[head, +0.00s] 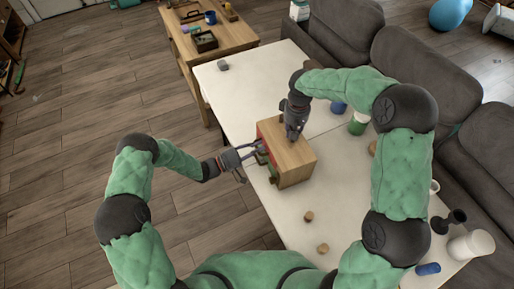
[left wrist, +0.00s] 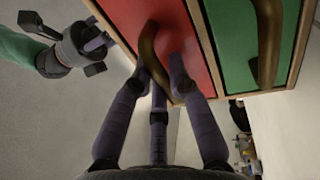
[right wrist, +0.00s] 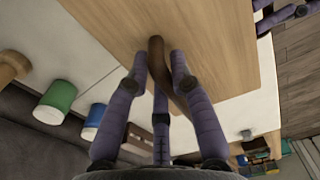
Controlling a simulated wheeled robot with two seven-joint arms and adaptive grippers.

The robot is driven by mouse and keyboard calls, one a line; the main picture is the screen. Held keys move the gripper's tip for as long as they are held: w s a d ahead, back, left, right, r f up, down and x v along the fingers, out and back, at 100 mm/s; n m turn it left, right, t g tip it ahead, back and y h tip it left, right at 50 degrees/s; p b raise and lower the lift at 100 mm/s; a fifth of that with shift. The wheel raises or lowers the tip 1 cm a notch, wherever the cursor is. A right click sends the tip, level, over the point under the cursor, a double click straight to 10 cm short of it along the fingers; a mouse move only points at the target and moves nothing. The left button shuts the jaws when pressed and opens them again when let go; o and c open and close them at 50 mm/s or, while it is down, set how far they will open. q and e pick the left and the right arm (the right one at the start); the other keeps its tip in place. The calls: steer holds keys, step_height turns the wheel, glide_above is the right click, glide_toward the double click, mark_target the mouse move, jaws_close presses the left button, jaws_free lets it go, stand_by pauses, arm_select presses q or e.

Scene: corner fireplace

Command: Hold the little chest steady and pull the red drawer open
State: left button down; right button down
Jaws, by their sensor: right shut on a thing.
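The little wooden chest (head: 293,160) stands on the white table, its drawer side facing left. In the left wrist view, the red drawer (left wrist: 110,18) and a green drawer (left wrist: 233,45) sit side by side, each with a curved brown handle. The red front looks flush with the wooden frame. My left gripper (head: 262,148) is at the drawer side; its fingers (left wrist: 161,68) stand open on either side of the red drawer's handle (left wrist: 148,45). My right gripper (head: 293,136) is above the chest, its fingers (right wrist: 160,62) shut on the brown top handle (right wrist: 156,48).
The white table (head: 245,92) has bare space behind the chest and a small grey block (head: 223,65). Two small wooden pieces (head: 308,216) lie in front. A green cup (head: 358,123) and a blue one (head: 338,107) stand to the right, near the grey sofa (head: 400,60).

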arm_select(q)
steer(key=r+v, duration=0.1)
steer(key=v, duration=0.7)
steer(key=shift+r, duration=0.2)
steer(key=shift+a, duration=0.15)
steer(key=c, duration=1.4)
jaws_free()
steer(key=v, duration=1.2)
arm_select(e)
steer(key=c, duration=1)
jaws_free()
